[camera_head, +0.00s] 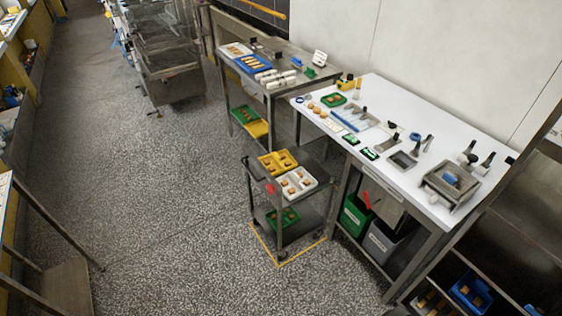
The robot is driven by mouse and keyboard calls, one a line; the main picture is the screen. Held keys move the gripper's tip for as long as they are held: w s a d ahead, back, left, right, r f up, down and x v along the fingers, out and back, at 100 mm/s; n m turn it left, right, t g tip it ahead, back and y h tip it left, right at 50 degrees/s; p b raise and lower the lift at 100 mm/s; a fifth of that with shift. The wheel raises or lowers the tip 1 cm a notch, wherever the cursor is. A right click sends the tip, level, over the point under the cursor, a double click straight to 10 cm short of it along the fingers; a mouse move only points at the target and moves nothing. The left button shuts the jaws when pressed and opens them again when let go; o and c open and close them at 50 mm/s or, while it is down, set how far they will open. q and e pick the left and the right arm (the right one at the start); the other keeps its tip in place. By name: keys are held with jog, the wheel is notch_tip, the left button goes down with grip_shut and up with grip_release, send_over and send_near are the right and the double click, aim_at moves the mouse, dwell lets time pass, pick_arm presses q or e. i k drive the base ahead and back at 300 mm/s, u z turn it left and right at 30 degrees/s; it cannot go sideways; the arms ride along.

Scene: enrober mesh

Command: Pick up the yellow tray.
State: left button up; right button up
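A yellow tray (275,175) with several small brown pieces in it sits on the top shelf of a dark metal cart (254,168), near the middle of the view. It lies flat beside a white tray (287,195) that also holds brown pieces. Another yellow, flat thing (258,130) lies on the low shelf of the steel table behind; I cannot tell whether it is a tray. Neither of my grippers is in view.
A white-topped worktable (455,145) crowded with tools stands right of the cart. A steel table (318,78) with trays stands behind it. A green tray (272,224) is on the cart's low shelf. Speckled floor (160,200) is open to the left.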

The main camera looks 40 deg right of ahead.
aim_at(277, 160)
jog(key=z, duration=1.6)
